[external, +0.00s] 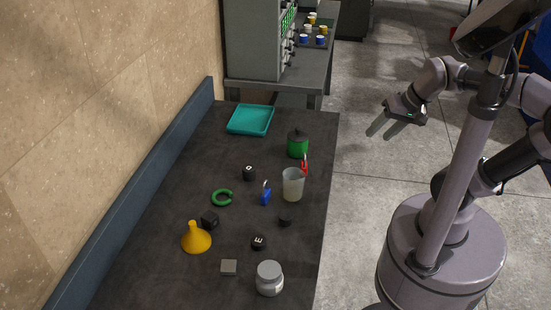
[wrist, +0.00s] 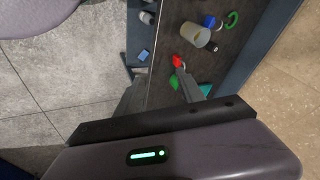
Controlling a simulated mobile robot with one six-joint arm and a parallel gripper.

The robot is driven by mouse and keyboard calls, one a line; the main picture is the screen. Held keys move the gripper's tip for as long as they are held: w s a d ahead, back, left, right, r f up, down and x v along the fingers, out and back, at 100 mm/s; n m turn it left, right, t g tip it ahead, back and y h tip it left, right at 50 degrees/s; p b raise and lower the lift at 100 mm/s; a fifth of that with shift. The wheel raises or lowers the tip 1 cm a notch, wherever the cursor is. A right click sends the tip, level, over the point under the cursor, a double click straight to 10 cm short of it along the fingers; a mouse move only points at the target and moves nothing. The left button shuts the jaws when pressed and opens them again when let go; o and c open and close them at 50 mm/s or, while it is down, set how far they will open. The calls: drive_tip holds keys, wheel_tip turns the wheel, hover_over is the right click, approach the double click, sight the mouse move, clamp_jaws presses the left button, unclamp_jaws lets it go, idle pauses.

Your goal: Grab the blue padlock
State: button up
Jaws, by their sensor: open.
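In the wrist view the blue padlock (wrist: 209,21) shows small near the top, beside the cup (wrist: 195,35). My gripper (external: 377,125) is open and empty, out over the floor to the right of the table and well apart from the padlock. Its two fingers (wrist: 163,92) also show spread in the wrist view.
A green ring (external: 221,197), a yellow funnel (external: 196,238), a grey jar (external: 269,279) and dark blocks are around. A teal tray (external: 233,131) lies at the back.

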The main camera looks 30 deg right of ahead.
drive_tip(key=w+a+r+m+g+p, duration=0.1)
drive_tip(key=w+a+r, duration=0.2)
drive_tip(key=w, duration=0.2)
drive_tip(key=m+g+h, duration=0.2)
drive_tip(key=m+g, duration=0.2)
drive_tip(key=m, duration=0.2)
hover_over(265, 191)
drive_tip(key=f, duration=2.2)
drive_tip(key=shift+w+d+f, duration=0.1)
drive_tip(key=shift+w+f, duration=0.05)
drive_tip(key=shift+w, duration=0.25)
drive_tip(key=f+b, duration=0.1)
drive_tip(key=f, duration=0.1)
drive_tip(key=s+f+b, duration=0.1)
drive_tip(key=f, duration=0.2)
drive_tip(key=shift+s, duration=0.1)
drive_tip(key=shift+f, duration=0.35)
drive_tip(key=shift+r, duration=0.15)
drive_tip(key=shift+c, duration=0.3)
clamp_jaws()
